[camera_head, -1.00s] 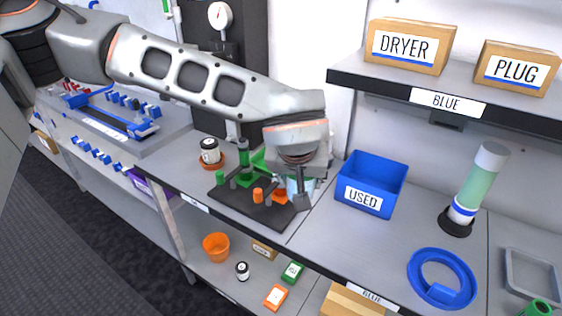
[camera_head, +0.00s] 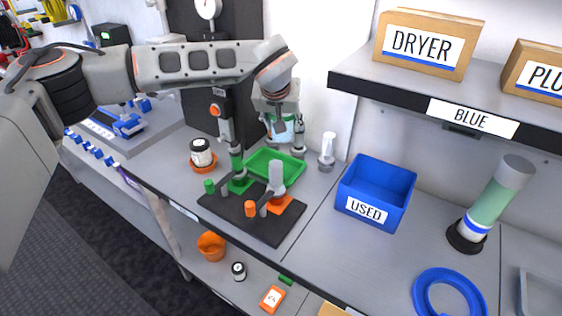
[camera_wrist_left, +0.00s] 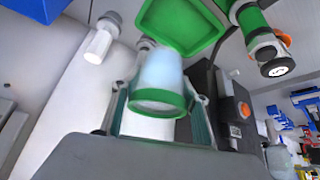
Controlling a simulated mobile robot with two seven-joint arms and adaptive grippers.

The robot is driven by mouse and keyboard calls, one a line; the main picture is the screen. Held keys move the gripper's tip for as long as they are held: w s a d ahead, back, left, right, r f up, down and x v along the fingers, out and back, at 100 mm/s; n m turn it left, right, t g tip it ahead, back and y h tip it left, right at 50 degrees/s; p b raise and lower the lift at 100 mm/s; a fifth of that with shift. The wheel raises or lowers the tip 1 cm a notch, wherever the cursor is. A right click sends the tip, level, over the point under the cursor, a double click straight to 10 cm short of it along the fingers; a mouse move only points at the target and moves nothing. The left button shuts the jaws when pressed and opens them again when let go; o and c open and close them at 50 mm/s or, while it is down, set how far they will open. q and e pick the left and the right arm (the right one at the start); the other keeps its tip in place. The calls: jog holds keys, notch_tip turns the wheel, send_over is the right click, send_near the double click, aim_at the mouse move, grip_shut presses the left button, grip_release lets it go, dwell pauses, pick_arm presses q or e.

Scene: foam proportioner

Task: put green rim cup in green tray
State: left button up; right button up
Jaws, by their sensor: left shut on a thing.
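The green rim cup (camera_wrist_left: 157,88) is pale and translucent with a green rim, and it fills the middle of the left wrist view. In the head view its pale body (camera_head: 286,129) shows between the fingers of my left gripper (camera_head: 284,136). The gripper is shut on it and holds it up near the back of the bench. The green tray (camera_head: 289,165) lies on the bench just below and in front of the cup; its green surface also shows in the left wrist view (camera_wrist_left: 182,22). My right gripper is in neither view.
A black stand (camera_head: 233,217) with green and orange parts is in front of the tray. A blue USED bin (camera_head: 396,187) stands to the right, with a clear-white bottle (camera_head: 327,150) between. A black-and-white jar (camera_head: 201,151) sits left. A shelf (camera_head: 372,88) overhangs the right.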

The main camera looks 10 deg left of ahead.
pick_arm(q)
notch_tip(320, 180, down, 10)
jog(key=shift+r, duration=0.1)
notch_tip(320, 180, down, 4)
jog(key=shift+r, duration=0.2)
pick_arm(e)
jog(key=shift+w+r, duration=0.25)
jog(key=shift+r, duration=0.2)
pick_arm(q)
jog(key=shift+f, duration=0.15)
jog(key=o, duration=0.9)
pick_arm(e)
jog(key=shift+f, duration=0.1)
